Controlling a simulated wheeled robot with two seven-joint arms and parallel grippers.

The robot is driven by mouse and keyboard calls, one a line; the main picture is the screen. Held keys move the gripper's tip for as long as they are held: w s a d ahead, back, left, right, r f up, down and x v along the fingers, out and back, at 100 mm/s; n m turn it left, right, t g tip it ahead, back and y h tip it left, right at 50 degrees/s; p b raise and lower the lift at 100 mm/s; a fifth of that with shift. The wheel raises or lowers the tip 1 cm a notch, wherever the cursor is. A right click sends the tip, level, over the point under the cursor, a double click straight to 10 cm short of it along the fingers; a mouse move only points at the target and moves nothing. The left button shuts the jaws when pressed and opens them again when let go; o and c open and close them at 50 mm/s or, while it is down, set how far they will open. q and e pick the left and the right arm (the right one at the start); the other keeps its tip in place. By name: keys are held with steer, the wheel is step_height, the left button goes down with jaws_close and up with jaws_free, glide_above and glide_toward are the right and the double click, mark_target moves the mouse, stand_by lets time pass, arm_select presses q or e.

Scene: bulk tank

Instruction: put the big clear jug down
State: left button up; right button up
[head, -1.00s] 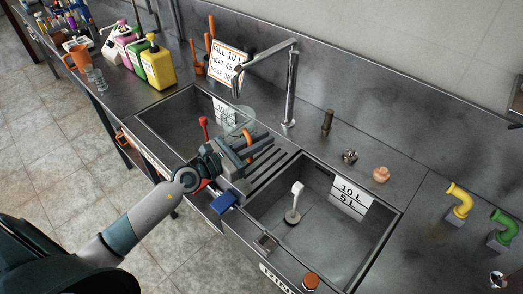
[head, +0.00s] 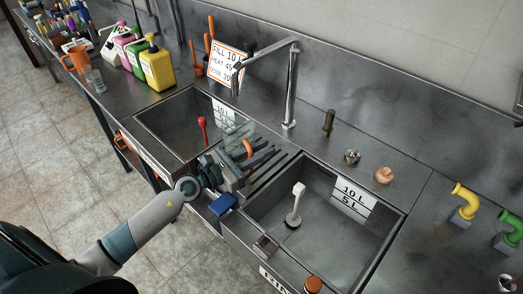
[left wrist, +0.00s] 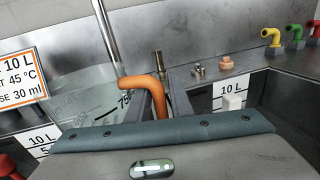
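The big clear jug (head: 232,132) is see-through with an orange handle (head: 248,148). In the head view it is at the right end of the left basin, beside the ribbed divider (head: 277,170). My left gripper (head: 247,160) appears shut on the handle, with its dark fingers around it. In the left wrist view the jug's wall (left wrist: 88,98) shows printed marks, and its handle (left wrist: 152,88) rises behind the gripper body. My right gripper is out of view.
A tall tap (head: 290,90) stands behind the divider. The left basin holds a red-handled tool (head: 202,130); the right basin (head: 340,235) holds a white upright piece (head: 297,200). A sign (head: 226,65) and a yellow canister (head: 157,68) stand behind left. Knobs and coloured pipes (head: 465,200) are at right.

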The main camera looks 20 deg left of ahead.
arm_select(q)
steer(key=shift+o, duration=0.6)
steer(key=shift+r, duration=0.15)
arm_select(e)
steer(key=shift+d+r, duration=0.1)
